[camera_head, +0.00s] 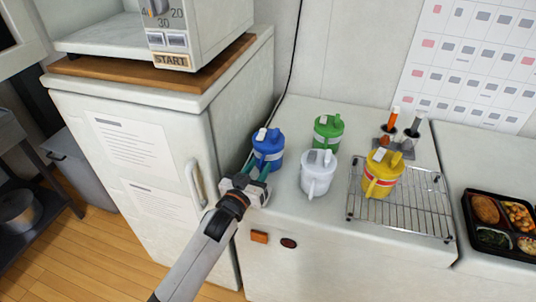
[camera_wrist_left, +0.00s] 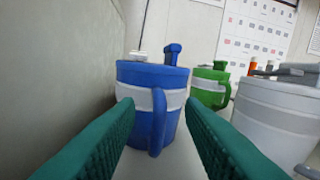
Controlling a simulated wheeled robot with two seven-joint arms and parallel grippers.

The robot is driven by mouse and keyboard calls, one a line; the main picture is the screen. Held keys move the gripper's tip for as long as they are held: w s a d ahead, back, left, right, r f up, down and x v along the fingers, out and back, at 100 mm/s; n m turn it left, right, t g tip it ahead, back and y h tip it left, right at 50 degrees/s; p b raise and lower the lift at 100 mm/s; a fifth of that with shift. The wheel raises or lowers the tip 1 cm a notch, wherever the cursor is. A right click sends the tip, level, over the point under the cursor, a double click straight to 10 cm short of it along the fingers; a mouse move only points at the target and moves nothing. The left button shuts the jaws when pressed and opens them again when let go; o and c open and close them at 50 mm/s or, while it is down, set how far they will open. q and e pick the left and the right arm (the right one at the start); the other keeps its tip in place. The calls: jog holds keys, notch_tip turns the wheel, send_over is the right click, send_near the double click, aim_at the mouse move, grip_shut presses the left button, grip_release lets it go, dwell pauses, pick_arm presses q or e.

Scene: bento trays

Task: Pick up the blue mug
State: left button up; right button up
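The blue mug (camera_head: 268,150), with a pale band and a lid, stands upright on the counter beside the fridge. In the left wrist view the blue mug (camera_wrist_left: 153,100) is straight ahead, its handle turned toward the camera. My left gripper (camera_head: 257,176) is just in front of the mug. Its two green fingers (camera_wrist_left: 160,125) are spread apart on either side of the handle in the picture, with nothing visibly clamped. Whether they touch the mug cannot be told. My right gripper is not in view.
A white mug (camera_head: 317,174) stands close to the right, with a green mug (camera_head: 327,131) behind. A yellow mug (camera_head: 382,174) is on a wire rack (camera_head: 415,206). The fridge (camera_head: 150,150) stands close on the left. A bento tray (camera_head: 478,232) lies far right.

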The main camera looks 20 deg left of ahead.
pick_arm(q)
jog(key=shift+c, duration=0.3)
grip_shut()
jog(key=shift+r, duration=0.1)
